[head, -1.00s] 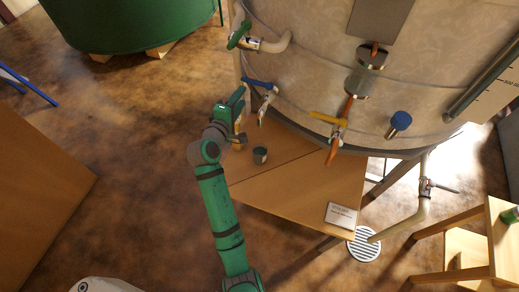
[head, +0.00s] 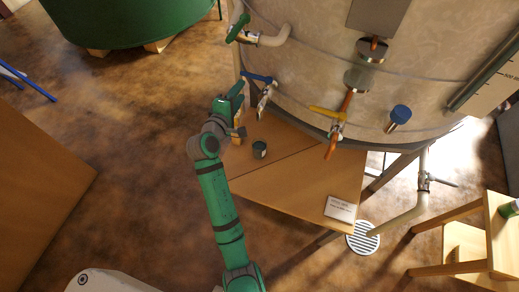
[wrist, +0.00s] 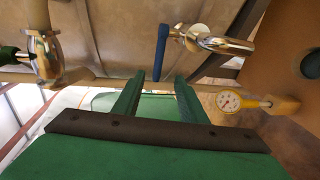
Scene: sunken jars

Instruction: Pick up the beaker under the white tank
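The white tank (head: 320,60) stands in the upper right of the head view, with a wooden shelf (head: 300,185) under it. A small dark cup with a pale rim, which looks like the beaker (head: 260,149), stands upright on this shelf. My gripper is left of the beaker and apart from it in the head view, beside the blue-handled valve. In the wrist view my gripper (wrist: 157,88) has its two green fingers spread, with nothing held between them.
Valves with blue (head: 257,77), green (head: 238,28) and yellow (head: 326,113) handles stick out from the tank. A yellow-rimmed gauge (wrist: 229,101) is right of my fingers. A white label card (head: 340,208) lies on the shelf's front.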

